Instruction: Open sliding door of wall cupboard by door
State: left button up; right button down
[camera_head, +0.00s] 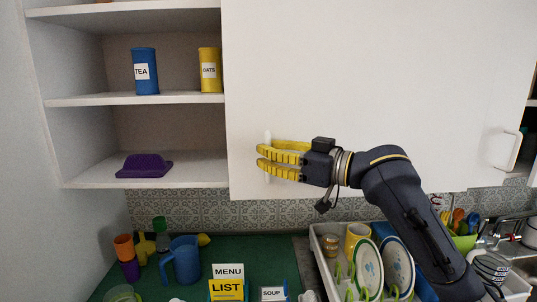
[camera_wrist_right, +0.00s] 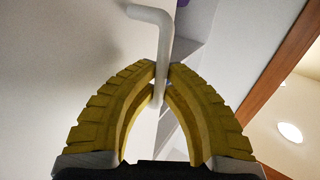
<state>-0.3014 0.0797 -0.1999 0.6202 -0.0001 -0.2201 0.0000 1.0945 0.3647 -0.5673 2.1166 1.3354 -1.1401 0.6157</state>
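The white sliding door (camera_head: 380,80) of the wall cupboard fills the middle and right of the head view. Its left edge stands beside open shelves. A pale upright bar handle (camera_head: 267,136) is near the door's lower left corner; its bent top end shows in the wrist view (camera_wrist_right: 150,14). My right gripper (camera_head: 260,160) has its yellow fingers around this handle. In the wrist view the fingertips (camera_wrist_right: 163,72) close in on the bar from both sides, with the bar between them. My left gripper is not in view.
The open shelves (camera_head: 140,100) hold a blue TEA tin (camera_head: 145,71), a yellow OATS tin (camera_head: 209,70) and a purple object (camera_head: 144,166). Another handle (camera_head: 505,150) is at right. Below are a blue jug (camera_head: 185,260), cards and a dish rack (camera_head: 319,254) with plates.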

jog(key=c, duration=1.5)
grip_release()
jog(key=shift+v, duration=6)
